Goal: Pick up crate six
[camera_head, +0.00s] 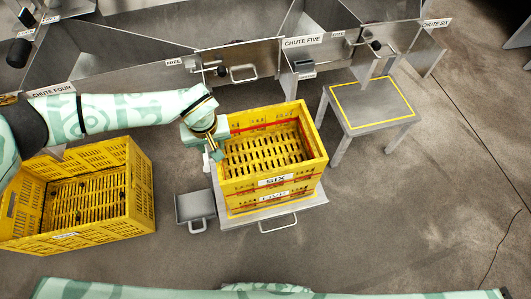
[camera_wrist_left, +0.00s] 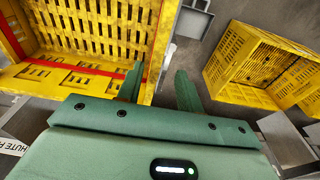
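Crate six (camera_head: 275,180) is an empty yellow open crate with a red band and a white SIX label. It sits on top of crate five (camera_head: 275,196), also yellow, on a grey stand. My left gripper (camera_head: 214,148) is at crate six's left wall, near its back left corner. In the left wrist view, my left gripper (camera_wrist_left: 159,69) is open, with one finger over the inner side of the crate wall (camera_wrist_left: 158,60) and the other outside it. A gap shows between the fingers; contact cannot be told. My right gripper is not in view.
A larger yellow crate (camera_head: 142,190) stands on the floor at left. A small grey bin (camera_head: 195,207) is beside the stand (camera_head: 310,200). A grey table with a yellow outline (camera_head: 372,104) stands at right. Metal chutes, including chute five (camera_head: 302,41), line the back.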

